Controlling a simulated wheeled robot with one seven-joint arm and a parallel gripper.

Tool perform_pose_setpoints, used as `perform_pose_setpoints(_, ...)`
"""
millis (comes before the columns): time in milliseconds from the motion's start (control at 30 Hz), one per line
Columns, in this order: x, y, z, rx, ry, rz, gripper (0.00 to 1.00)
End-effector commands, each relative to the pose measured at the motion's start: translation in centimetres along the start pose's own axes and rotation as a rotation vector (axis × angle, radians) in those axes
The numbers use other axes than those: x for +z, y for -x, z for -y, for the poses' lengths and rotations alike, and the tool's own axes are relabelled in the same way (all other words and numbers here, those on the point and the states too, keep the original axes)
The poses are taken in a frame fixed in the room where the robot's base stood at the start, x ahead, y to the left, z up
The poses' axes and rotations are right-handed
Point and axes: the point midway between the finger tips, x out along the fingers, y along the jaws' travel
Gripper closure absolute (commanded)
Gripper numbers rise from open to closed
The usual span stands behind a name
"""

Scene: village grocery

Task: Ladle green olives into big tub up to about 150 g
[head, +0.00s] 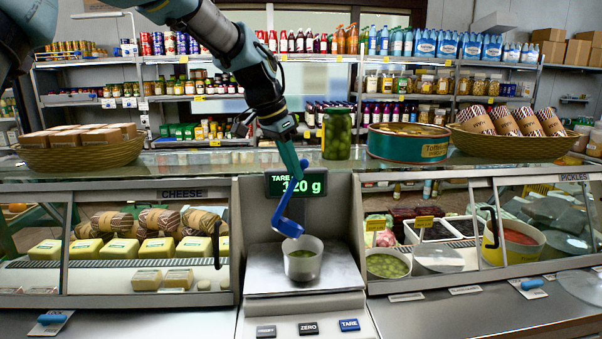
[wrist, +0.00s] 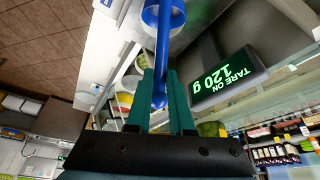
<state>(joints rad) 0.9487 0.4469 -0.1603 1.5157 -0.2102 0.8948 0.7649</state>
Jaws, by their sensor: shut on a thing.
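My gripper (head: 303,164) is shut on the handle of a blue ladle (head: 290,205). In the wrist view the green fingers (wrist: 161,80) close on the blue handle (wrist: 162,50). The ladle's bowl hangs over the rim of the white tub (head: 302,266); its contents are not clear. The tub stands on the scale plate (head: 266,277), with some green in it. The display (head: 296,184) reads 120 g, with TARE ON in the wrist view (wrist: 222,78). Green olives (head: 386,264) fill a round container behind the counter glass, right of the scale.
The glass cheese case (head: 130,250) is left of the scale, the pickles case (head: 500,235) right. A jar of olives (head: 337,133), a green tin (head: 408,142) and baskets stand on the ledge above. Scale buttons (head: 307,328) are in front.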

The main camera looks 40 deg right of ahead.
Motion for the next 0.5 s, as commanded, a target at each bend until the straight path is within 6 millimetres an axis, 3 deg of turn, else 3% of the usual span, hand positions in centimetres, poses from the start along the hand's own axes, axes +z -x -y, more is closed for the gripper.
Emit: perform_pose_setpoints(500, 1.6, 0.5, 0.0, -0.001, -0.001, -0.115, 1.0)
